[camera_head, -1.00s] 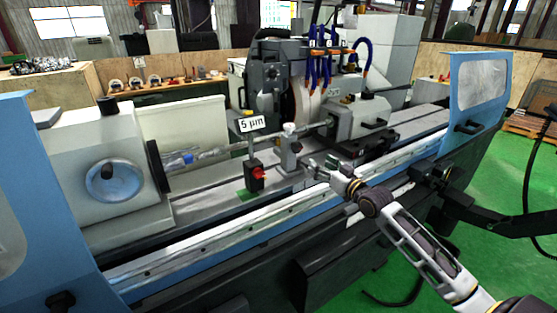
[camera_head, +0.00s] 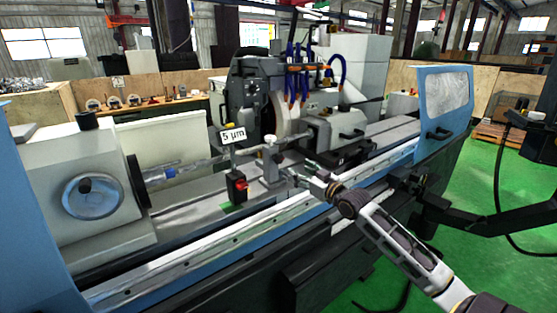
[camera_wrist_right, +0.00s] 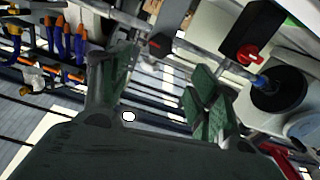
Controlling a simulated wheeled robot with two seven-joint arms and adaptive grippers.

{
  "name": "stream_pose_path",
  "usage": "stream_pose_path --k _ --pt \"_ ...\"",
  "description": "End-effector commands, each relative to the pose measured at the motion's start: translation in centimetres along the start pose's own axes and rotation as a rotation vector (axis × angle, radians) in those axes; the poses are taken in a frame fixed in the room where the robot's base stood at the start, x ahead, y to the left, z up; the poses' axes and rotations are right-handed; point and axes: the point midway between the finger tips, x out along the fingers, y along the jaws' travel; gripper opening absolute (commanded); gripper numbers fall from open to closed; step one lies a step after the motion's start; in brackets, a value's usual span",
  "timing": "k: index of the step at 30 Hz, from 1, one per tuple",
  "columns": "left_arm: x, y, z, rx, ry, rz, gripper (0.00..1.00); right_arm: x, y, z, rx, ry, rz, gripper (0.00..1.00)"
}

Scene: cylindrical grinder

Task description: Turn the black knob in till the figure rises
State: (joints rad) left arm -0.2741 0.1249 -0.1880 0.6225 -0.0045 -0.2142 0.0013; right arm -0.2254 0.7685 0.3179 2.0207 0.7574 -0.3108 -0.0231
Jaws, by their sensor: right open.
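The figure sign (camera_head: 233,135) reads "5 µm" and stands on a thin post above a black box (camera_head: 236,186) with a red knob on its front. Right of it is a grey steady bracket (camera_head: 270,162) with a pale top knob. My right gripper (camera_head: 291,178) is open just in front of this bracket, its fingers towards it. In the right wrist view my open fingers (camera_wrist_right: 158,92) are empty. A small dark knob-like part (camera_wrist_right: 160,45) shows beyond the gap between them, apart from the fingers. I cannot tell surely that it is the black knob. My left gripper is out of view.
The grinder's headstock (camera_head: 85,180) with a handwheel stands at the left. The grinding wheel and blue hoses (camera_head: 298,85) are behind the bracket. A blue guard door (camera_head: 445,100) stands at the right. The front rail (camera_head: 190,265) runs below the gripper.

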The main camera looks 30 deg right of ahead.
Motion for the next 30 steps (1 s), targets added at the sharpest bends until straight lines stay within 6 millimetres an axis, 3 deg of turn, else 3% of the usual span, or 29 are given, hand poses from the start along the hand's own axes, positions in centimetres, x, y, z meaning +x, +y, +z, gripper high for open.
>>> stream_pose_path --k 12,30 --pt "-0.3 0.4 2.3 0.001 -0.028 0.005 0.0 2.1 0.0 -0.1 0.0 0.002 0.0 0.62" --pt "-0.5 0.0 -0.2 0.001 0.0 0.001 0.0 5.5 0.0 -0.1 0.001 0.001 0.0 0.62"
